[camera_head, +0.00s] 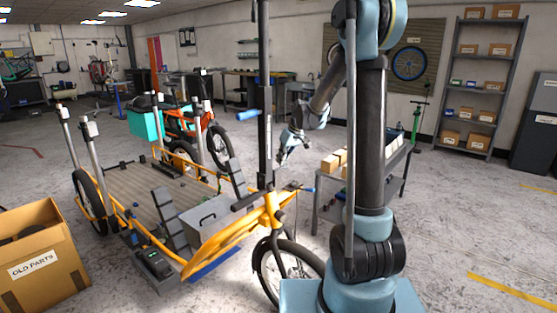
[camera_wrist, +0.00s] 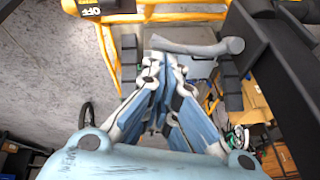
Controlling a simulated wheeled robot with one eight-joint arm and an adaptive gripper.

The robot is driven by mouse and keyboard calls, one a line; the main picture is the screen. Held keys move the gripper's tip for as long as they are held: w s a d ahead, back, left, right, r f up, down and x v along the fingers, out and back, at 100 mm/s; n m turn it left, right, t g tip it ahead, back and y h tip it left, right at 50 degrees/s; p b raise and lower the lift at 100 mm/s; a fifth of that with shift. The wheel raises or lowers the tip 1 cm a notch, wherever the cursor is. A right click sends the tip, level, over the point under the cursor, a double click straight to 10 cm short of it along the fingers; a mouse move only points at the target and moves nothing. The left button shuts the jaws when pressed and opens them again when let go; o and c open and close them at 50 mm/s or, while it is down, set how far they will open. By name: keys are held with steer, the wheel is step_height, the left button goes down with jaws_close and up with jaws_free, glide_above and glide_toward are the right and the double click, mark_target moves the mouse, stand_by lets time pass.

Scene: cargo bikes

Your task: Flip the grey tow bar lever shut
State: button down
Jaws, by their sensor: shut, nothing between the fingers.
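A grey bar with a rounded end (camera_wrist: 200,47), which looks like the tow bar lever, lies crosswise just ahead of my fingertips in the wrist view. I cannot tell whether it touches them, and its left end is close to the fingers. I cannot make it out in the head view. My gripper (camera_wrist: 165,62) is shut and empty, its blue and grey fingers together. In the head view my gripper (camera_head: 284,155) hangs in the air above the front of the yellow cargo bike (camera_head: 225,240), right of its black steering column (camera_head: 265,90).
A grey box (camera_head: 208,217) sits at the front of the bike's bed. A cardboard box marked OLD PARTS (camera_head: 35,255) stands at the left. A table with small boxes (camera_head: 335,160) stands behind my arm. Yellow frame tubes (camera_wrist: 108,35) and black parts surround the gripper closely.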

steer(key=d+m, duration=0.1)
steer(key=d+f+m, duration=0.1)
steer(key=m, duration=0.1)
steer(key=shift+s+d+f+m+g+y, duration=0.15)
steer(key=shift+s+f+m+g+y, duration=0.15)
steer(key=shift+s, duration=0.1)
steer(key=s+f+m, duration=0.1)
steer(key=m, duration=0.1)
steer(key=s+d+f+m+y, duration=0.1)
steer(key=m, duration=0.2)
steer(key=s+d+f+m+y, duration=0.1)
steer(key=s+m, duration=0.1)
steer(key=shift+d+f, duration=0.2)
steer(key=shift+s+a+r, duration=0.25)
steer(key=shift+a+r, duration=0.1)
steer(key=shift+a, duration=0.35)
